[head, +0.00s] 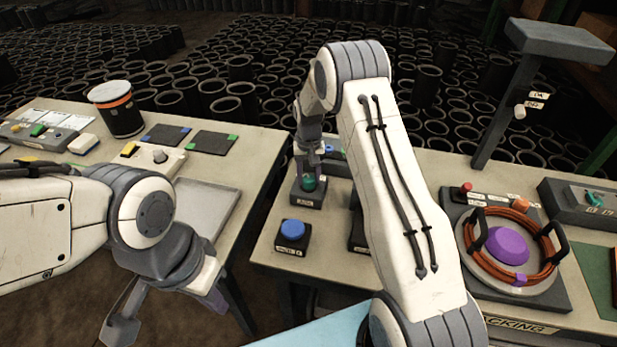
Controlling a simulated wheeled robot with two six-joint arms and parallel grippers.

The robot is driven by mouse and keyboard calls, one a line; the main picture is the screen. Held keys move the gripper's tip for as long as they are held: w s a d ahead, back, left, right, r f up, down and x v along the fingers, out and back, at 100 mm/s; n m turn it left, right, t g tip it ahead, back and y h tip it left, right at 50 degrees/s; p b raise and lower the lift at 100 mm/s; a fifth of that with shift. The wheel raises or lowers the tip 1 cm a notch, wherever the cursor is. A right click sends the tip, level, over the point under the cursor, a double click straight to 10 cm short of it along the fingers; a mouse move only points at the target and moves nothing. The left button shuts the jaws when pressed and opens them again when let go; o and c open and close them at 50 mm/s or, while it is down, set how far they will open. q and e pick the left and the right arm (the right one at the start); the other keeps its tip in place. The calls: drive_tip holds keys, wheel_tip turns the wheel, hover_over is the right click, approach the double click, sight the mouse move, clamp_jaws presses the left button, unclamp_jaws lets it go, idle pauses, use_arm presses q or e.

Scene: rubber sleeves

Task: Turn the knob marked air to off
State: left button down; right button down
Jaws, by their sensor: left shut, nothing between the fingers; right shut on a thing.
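A dark box (306,197) with a green-teal knob (308,184) on top and a small white label stands on the right table, behind my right arm's elbow. The label is too small to read, so I cannot tell whether it says air. My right gripper (309,174) points down from above and is shut on this knob. Its fingers and wrist partly hide the knob, and I cannot see which way it is turned. My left gripper (124,322) is low at the left, shut and empty, in front of the left table and far from the knob.
A blue button box (292,233) stands in front of the knob box. My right arm hides another dark box. At right are a purple dome (508,245) ringed by orange cable and a red-knob panel (466,188). The left table holds a black canister (120,112) and a tray (207,200).

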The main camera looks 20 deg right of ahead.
sight(309, 178)
drive_tip(key=shift+w+n, duration=0.1)
drive_tip(key=shift+n, duration=0.3)
drive_tip(key=shift+c, duration=1.6)
unclamp_jaws()
drive_tip(key=shift+r, duration=0.15)
wheel_tip(309, 178, up, 10)
drive_tip(key=b, duration=0.2)
drive_tip(key=shift+r, duration=0.15)
